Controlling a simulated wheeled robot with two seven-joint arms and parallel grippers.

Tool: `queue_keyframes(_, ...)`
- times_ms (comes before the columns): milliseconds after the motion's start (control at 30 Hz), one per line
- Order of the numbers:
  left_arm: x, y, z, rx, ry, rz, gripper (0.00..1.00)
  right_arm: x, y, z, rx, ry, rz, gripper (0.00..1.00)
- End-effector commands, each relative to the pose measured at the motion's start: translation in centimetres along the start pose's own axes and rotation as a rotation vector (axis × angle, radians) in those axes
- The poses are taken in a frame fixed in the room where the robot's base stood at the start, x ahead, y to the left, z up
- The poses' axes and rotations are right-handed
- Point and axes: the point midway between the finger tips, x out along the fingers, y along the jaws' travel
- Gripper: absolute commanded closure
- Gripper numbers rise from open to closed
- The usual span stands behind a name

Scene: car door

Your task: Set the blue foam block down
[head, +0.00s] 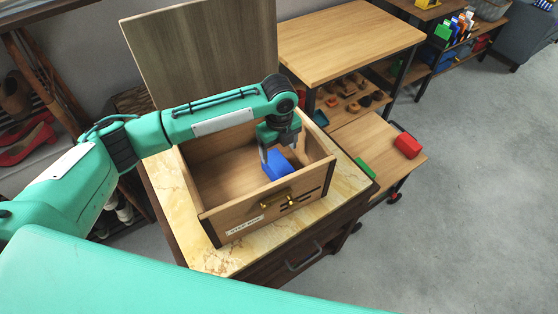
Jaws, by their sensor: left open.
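The blue foam block (278,166) is inside the open wooden box (190,190), near its right end and close to the front wall. It looks tilted; I cannot tell whether it fully rests on the box floor. My left gripper (279,157) reaches down into the box from above, with its fingers open around or just beside the block. Part of the block is hidden by a finger. My right gripper is not in view.
The box's raised lid (200,45) stands behind it. The box sits on a marble-topped cabinet (230,258). To the right, a low wooden surface holds a red block (407,145) and a green block (365,168). A wooden table (345,40) stands behind. Open floor lies at right.

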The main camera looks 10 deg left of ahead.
Motion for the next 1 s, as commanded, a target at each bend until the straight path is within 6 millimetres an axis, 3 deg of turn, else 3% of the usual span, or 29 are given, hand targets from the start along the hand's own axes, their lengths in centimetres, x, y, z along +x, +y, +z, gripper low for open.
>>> queue_keyframes(233,-2.8,0.0,0.0,0.000,0.000,-0.001,0.24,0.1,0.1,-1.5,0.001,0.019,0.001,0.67)
queue_keyframes(800,-3.1,0.0,0.0,0.000,0.000,0.000,0.24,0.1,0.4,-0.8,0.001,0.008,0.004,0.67)
queue_keyframes(1000,-5.6,0.0,0.0,0.000,0.000,-0.001,0.24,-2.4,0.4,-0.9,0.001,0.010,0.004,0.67)
